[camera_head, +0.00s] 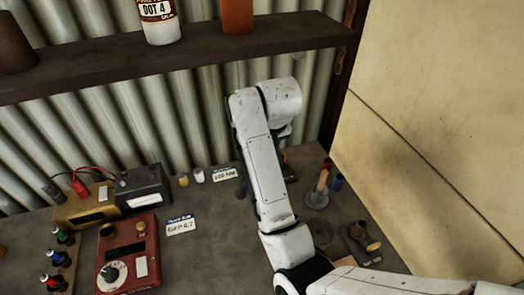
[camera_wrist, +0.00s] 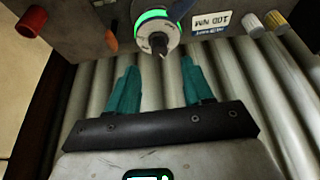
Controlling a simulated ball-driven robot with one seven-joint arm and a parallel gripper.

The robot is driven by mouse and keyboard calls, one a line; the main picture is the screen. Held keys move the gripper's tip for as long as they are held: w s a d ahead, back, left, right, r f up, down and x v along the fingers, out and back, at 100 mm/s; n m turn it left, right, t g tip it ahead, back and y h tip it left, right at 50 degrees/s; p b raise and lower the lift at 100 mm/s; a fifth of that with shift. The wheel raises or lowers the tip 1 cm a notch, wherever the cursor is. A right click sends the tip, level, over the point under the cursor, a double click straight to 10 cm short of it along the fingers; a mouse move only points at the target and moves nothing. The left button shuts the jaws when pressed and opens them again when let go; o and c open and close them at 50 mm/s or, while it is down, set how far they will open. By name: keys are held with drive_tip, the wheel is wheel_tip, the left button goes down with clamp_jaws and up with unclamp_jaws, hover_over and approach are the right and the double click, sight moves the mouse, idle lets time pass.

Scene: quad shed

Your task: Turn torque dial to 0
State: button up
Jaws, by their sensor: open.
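In the wrist view, a round pale dial (camera_wrist: 157,36) with a dark pointed knob and a green band on its rim is at the top centre. It is likely the torque dial, as a card (camera_wrist: 219,22) reading "100 NM", upside down here, lies beside it. My gripper (camera_wrist: 160,65) is open, with its two teal fingers apart and nothing between them. The dial shows just beyond the fingertips, roughly centred on the gap; I cannot tell whether they touch. The dial's scale numbers are not readable. In the head view my arm hides the gripper and this dial.
A red box (camera_head: 148,235) with a white dial, a yellow meter (camera_head: 75,213) and a dark meter (camera_head: 130,203) stand at left on the bench. Several small items stand to the right of my arm. A shelf (camera_head: 190,48) with bottles crosses above; a plain wall (camera_head: 430,120) bounds the right.

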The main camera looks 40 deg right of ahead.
drive_tip(key=v, duration=0.5)
idle(0.7)
